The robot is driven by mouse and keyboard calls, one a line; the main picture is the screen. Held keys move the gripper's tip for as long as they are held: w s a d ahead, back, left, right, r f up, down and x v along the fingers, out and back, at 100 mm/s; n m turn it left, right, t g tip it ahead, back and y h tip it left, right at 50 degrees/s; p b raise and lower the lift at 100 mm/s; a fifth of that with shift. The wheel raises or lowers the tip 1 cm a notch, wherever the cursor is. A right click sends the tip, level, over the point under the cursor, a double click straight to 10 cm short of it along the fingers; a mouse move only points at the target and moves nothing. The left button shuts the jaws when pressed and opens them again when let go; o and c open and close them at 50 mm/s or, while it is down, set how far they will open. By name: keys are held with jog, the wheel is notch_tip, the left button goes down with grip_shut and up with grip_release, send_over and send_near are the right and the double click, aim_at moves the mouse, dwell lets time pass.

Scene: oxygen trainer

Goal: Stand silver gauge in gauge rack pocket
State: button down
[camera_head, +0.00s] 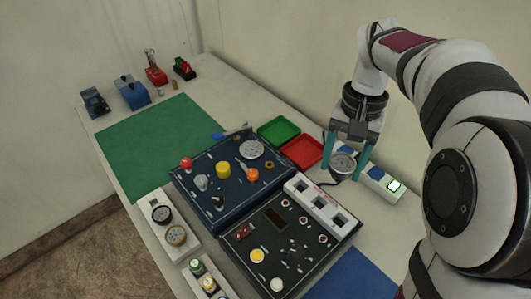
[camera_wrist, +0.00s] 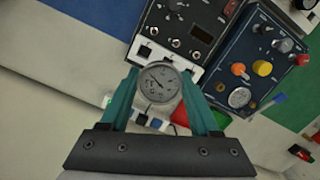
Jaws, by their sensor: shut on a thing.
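My gripper (camera_head: 344,168) is shut on the silver gauge (camera_head: 342,162), which has a round pale dial. In the wrist view the gauge (camera_wrist: 160,83) sits between the two teal fingers, dial facing the camera. It is held at the right of the bench, near a white strip unit. The white gauge rack (camera_head: 153,199) stands at the bench's near left edge, apart from my gripper. It holds a black-rimmed gauge (camera_head: 161,214) and a brass-rimmed gauge (camera_head: 176,235). I cannot make out a free pocket in it.
A blue panel (camera_head: 190,182) with knobs and a black panel (camera_head: 240,258) with a white socket block (camera_head: 320,206) lie between gripper and rack. Green (camera_head: 278,131) and red (camera_head: 302,151) trays sit behind. The green mat (camera_head: 150,145) is bare.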

jog(key=w+a+f+m, duration=0.3)
jog(key=a+m, duration=0.1)
jog(key=a, duration=0.5)
jog(key=w+a+f+m+t, duration=0.15)
jog(key=a+m, duration=0.35)
jog(key=a, duration=0.5)
jog(key=w+a+f+m, duration=0.4)
jog(key=a, duration=0.5)
jog(key=s+a+f+m, duration=0.1)
jog(key=a+f, duration=0.3)
jog(key=a, duration=0.2)
jog(key=s+a+f+m, duration=0.2)
jog(key=a+f, duration=0.3)
jog(key=a, duration=0.1)
jog(key=s+a+f+m, duration=0.2)
jog(key=a+f, duration=0.2)
jog(key=a, duration=0.2)
jog(key=shift+a+f+y, duration=0.35)
jog(key=shift+y, duration=0.05)
jog(key=shift+f, duration=0.2)
